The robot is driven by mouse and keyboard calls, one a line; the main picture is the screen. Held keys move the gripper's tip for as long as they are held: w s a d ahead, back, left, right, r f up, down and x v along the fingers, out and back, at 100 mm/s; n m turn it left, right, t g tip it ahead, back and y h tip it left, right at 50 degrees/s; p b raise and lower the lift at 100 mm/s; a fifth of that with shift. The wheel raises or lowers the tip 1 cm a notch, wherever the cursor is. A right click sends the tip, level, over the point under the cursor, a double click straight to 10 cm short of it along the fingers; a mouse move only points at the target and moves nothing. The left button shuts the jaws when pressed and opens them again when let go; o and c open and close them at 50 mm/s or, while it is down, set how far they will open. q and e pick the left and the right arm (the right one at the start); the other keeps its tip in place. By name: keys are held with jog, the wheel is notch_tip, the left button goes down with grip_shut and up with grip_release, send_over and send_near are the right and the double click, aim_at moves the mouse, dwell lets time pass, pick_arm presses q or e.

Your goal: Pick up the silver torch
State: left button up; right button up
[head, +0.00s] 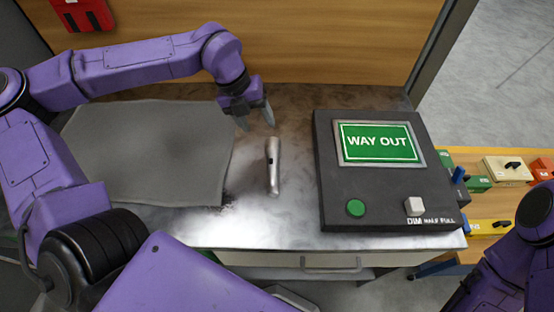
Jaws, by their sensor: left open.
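The silver torch (273,168) lies on the worktop, its length running roughly away from me, with a small dark spot on its body. My left gripper (256,122) is open, with its fingers pointing down just behind the torch's far end. The fingers look empty, and I cannot tell how high they are above the worktop. My right arm shows at the lower right corner, but its gripper is outside the view.
A dark box (335,205) with a green WAY OUT sign, a green button and a white switch stands right of the torch. A grey mat (150,150) lies at the left. A wooden panel (320,40) rises behind. Coloured boxes sit on a bench (515,188) at the right.

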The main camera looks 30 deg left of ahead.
pick_arm(q)
send_over(271, 143)
jog(key=s+a, duration=0.1)
jog(key=a, duration=0.1)
jog(key=f, duration=0.4)
jog(key=shift+s+d+f+p, duration=0.15)
jog(key=shift+d+f+p, duration=0.1)
jog(key=shift+p, duration=0.1)
jog(key=x, duration=0.3)
jog(key=p+x, duration=0.1)
jog(key=x, duration=0.1)
jog(key=shift+w+f, duration=0.3)
jog(key=shift+f, duration=0.05)
jog(key=c, duration=1)
jog(key=shift+o, duration=0.2)
jog(key=shift+r, duration=0.15)
